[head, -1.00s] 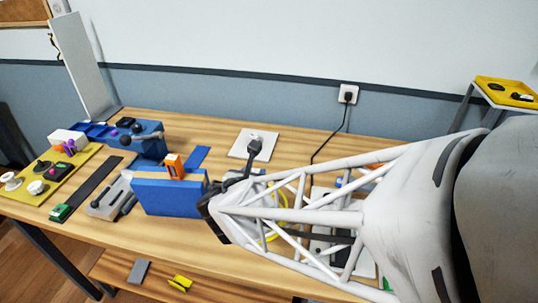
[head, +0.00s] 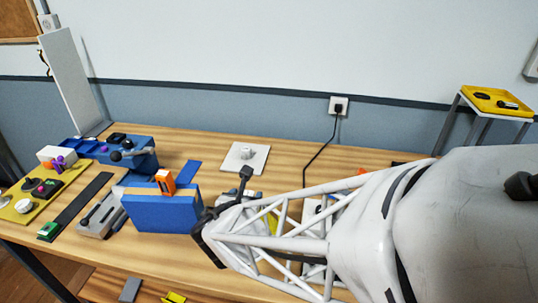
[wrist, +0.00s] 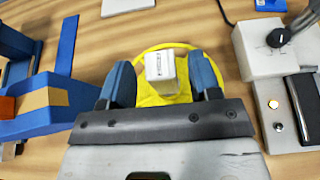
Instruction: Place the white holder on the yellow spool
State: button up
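The white holder (wrist: 160,66), a small pale block with dark print on its upper face, stands in the middle of the wrist view. The yellow spool (wrist: 150,98) shows as a round yellow rim and surface around and under it. The holder appears to be over the spool; whether it rests on it I cannot tell for certain. My gripper (wrist: 161,80) has its two blue fingers on either side of the holder, with yellow visible in the gaps, so it looks open. In the head view my arm hides the holder and most of the spool; a yellow patch (head: 272,222) shows through the arm's lattice.
A blue box (head: 165,211) with an orange piece (head: 165,181) stands left of my gripper. In the wrist view a white control box (wrist: 264,48) with a dark knob is close on the right. A white plate (head: 244,158) lies behind. Bare wood shows between.

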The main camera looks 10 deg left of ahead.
jog(key=shift+r, duration=0.2)
jog(key=v, duration=1.2)
dwell(0.4)
dwell(0.9)
